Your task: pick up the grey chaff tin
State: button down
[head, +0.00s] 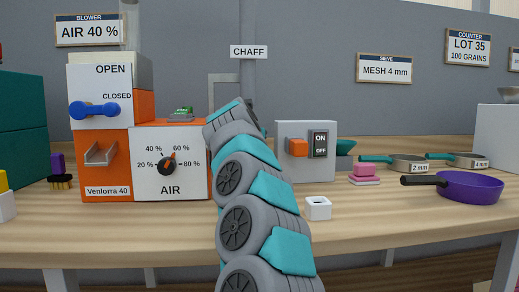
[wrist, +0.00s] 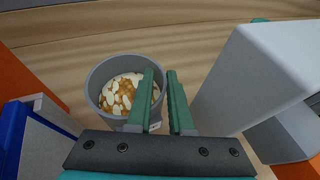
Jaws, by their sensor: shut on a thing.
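The grey chaff tin (wrist: 93,88) shows in the wrist view, left of centre, with its open top towards the camera. White and golden-brown flakes (wrist: 124,92) lie inside it. My gripper (wrist: 160,73) is shut on the tin's right wall, one green finger over the inside of the tin and the other outside. In the head view my own arm hides the tin and the fingers. I cannot tell whether the tin is lifted off the wooden surface.
The orange and white blower (head: 106,165) stands left of my arm. A grey switch box (head: 304,170) stands close on the right and looms beside the fingers in the wrist view. A small white block (head: 318,214) and purple pan (head: 471,188) sit further right.

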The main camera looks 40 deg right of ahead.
jog(key=shift+r, duration=0.75)
jog(key=s+a+b, duration=0.4)
jog(key=s+a, duration=0.5)
jog(key=s, duration=0.6)
jog(key=shift+a, duration=0.15)
jog(key=shift+s+b, duration=0.2)
jog(key=shift+b, duration=0.1)
jog(key=c, duration=1.5)
grip_release()
grip_shut()
